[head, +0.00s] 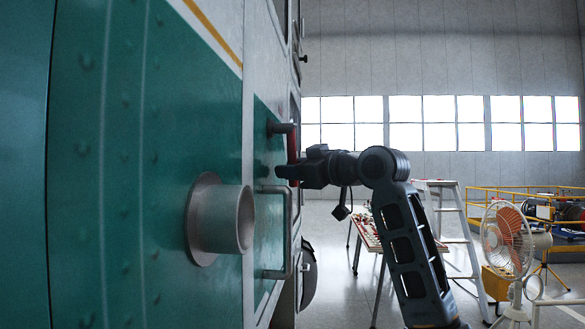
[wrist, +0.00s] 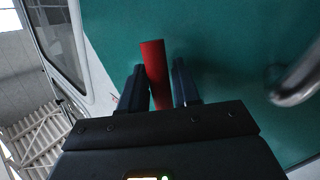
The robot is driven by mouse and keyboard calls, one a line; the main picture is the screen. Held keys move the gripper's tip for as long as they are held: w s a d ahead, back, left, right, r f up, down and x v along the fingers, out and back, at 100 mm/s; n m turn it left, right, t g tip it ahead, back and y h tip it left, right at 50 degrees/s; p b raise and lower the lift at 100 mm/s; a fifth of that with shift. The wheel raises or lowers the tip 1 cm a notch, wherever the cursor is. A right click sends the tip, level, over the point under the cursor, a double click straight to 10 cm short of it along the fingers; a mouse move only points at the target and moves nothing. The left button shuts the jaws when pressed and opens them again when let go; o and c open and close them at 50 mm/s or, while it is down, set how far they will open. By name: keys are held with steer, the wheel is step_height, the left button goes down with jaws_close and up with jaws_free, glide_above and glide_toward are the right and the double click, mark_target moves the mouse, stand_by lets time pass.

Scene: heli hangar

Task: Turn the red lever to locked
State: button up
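The red lever (head: 293,143) stands out from the green side panel of the helicopter in the head view, by a dark pivot (head: 279,128). It hangs roughly downward, partly hidden by my gripper. My gripper (head: 283,172) reaches it from the right, close to the panel. In the wrist view the red lever (wrist: 155,72) lies between the two dark fingers of my gripper (wrist: 160,82), slightly tilted to them. A narrow gap shows beside the right finger, so the fingers look open around it. I see no locked marking that I can read.
A grey handle (head: 289,232) sticks out below the lever; its bar also shows at the right of the wrist view (wrist: 298,82). A wide grey pipe stub (head: 228,218) juts out nearer. A table (head: 367,232), stepladder (head: 460,235) and fan (head: 507,240) stand at the right.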

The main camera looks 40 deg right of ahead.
steer(key=shift+c, duration=0.2)
jaws_close()
